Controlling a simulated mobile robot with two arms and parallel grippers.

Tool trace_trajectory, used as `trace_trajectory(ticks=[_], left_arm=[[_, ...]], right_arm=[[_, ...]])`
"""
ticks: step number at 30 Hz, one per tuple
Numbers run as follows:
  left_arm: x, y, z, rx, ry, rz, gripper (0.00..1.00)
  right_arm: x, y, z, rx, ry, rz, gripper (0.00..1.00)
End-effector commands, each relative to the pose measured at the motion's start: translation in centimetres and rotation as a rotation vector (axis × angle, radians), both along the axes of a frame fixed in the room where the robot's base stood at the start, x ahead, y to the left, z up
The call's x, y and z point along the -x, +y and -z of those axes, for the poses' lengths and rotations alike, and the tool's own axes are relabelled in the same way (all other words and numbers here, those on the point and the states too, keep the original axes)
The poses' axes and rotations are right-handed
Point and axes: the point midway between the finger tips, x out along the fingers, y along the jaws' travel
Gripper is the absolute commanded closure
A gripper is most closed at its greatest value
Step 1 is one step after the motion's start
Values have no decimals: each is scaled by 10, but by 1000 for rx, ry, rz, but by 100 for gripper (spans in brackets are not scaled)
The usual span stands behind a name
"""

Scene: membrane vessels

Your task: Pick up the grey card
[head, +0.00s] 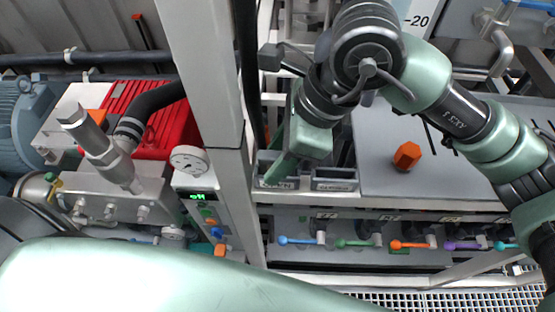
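My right gripper (283,168) points down at the two small labelled holders on the left part of the grey bench. Its pale green finger reaches into or just over the left holder (276,184). The right holder (335,186) stands beside it, to the right of the gripper. I cannot make out the grey card for certain; the gripper and wrist cover much of the holders. Whether the gripper is open or shut on something does not show. My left gripper is out of view.
An orange hexagonal piece (406,155) stands on the grey bench top (385,180). A row of coloured valve handles (355,243) runs below the bench front. A grey upright post (207,75) stands close left of the gripper. A red unit (160,120) and gauge (189,160) are further left.

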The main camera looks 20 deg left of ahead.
Motion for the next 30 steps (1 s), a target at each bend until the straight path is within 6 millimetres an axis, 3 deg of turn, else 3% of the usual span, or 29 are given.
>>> trace_trajectory(ticks=[1,3,4,16,30], left_arm=[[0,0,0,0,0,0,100],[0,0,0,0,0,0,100],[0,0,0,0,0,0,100],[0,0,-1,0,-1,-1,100],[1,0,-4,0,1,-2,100]], right_arm=[[0,0,0,0,0,0,76],[0,0,0,0,0,0,95],[0,0,0,0,0,0,100],[-1,-1,-3,0,-1,1,100],[-8,-7,-26,0,-1,4,100]])
